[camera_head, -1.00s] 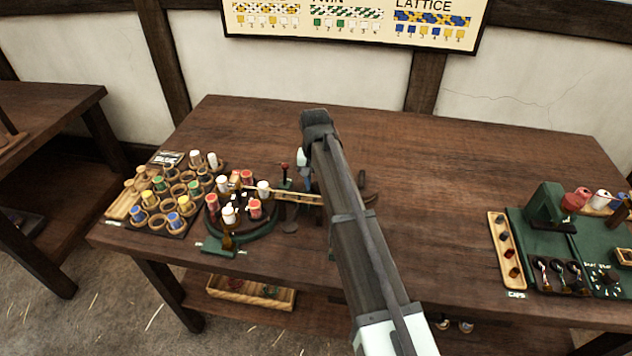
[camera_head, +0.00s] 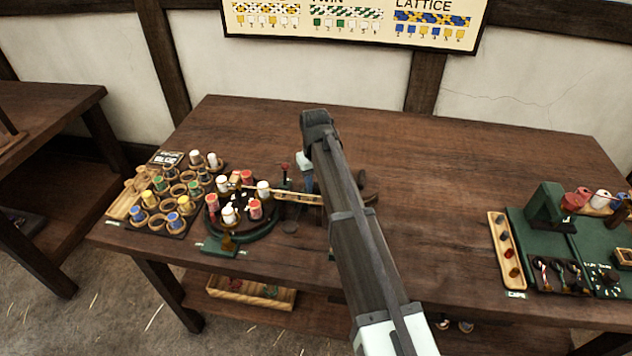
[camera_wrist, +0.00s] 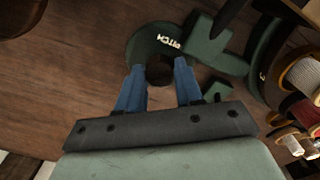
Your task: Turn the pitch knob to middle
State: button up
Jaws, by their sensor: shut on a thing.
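The pitch knob (camera_wrist: 160,74) is a dark round knob on a green round base (camera_wrist: 146,43) marked PITCH in the wrist view. My gripper (camera_wrist: 160,70) has its two blue fingers on either side of the knob and is shut on it. The knob's pointer and any setting marks are hidden or too dark to read, so I cannot tell its setting. In the head view, my gripper (camera_head: 306,182) is low at the table, mostly behind my arm, which hides the knob.
Left of my gripper, a round carrier (camera_head: 272,229) holds several red and white bobbins. A rack of coloured spools (camera_head: 178,234) stands further left. A wooden tray (camera_head: 494,224) and green machine (camera_head: 545,207) stand at the right. The table's back middle is clear.

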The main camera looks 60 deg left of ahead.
jog(key=shift+n, duration=0.3)
jog(key=o, duration=1)
jog(key=shift+o, duration=0.2)
jog(key=shift+s, duration=0.1)
